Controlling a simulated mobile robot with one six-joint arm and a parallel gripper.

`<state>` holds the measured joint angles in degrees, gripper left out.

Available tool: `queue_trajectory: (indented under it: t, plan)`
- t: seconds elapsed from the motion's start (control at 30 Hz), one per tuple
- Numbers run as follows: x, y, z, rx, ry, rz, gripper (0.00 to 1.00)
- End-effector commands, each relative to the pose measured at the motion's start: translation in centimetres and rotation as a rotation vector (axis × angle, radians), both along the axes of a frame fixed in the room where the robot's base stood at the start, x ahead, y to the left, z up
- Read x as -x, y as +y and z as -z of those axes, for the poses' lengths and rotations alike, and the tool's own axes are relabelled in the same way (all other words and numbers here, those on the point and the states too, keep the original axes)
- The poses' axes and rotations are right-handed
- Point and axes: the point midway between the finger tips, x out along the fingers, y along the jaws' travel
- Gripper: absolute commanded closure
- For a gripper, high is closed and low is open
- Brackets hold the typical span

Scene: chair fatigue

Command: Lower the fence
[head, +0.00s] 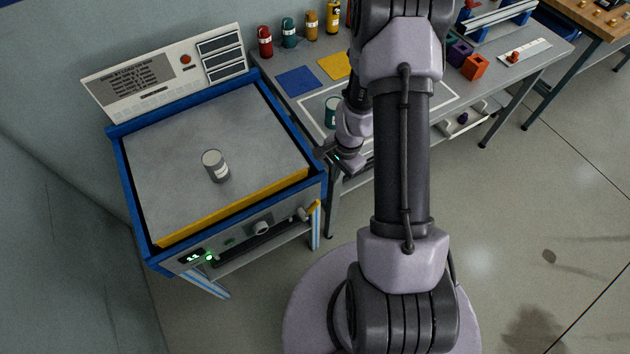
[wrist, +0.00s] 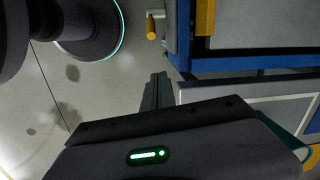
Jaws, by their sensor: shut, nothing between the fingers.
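The yellow fence (head: 235,207) stands along the front edge of the grey top of the blue-framed bench. Its end shows at the top of the wrist view (wrist: 204,18). A small crank or lever with a yellow grip (wrist: 152,27) sticks out of the bench front beside it; in the head view it is near the front right corner (head: 316,206). My gripper (head: 325,153) is beside the bench's right edge, apart from the grip. In the wrist view its fingers (wrist: 156,88) are together and empty, below the yellow grip in the picture.
A grey can (head: 215,166) stands on the bench top (head: 150,150). A second table (head: 270,63) with jars and coloured blocks stands close on the right. The floor in front is clear.

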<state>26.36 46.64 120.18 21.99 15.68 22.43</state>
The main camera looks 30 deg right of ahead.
Motion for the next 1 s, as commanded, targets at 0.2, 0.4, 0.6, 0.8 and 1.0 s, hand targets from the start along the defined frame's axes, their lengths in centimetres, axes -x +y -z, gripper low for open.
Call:
queue_trajectory:
  t: [0.2,0.4,0.6,0.8,1.0]
  plan:
    - [0.0,0.1,0.1,0.000,0.000,-0.002,1.00]
    - [-0.1,0.3,3.2,-0.002,0.001,-0.002,1.00]
    - [-0.4,0.7,7.8,-0.001,0.001,-0.002,1.00]
    - [-0.4,2.0,9.8,0.000,-0.001,-0.006,1.00]
    - [0.1,4.1,8.5,0.000,-0.001,-0.005,1.00]
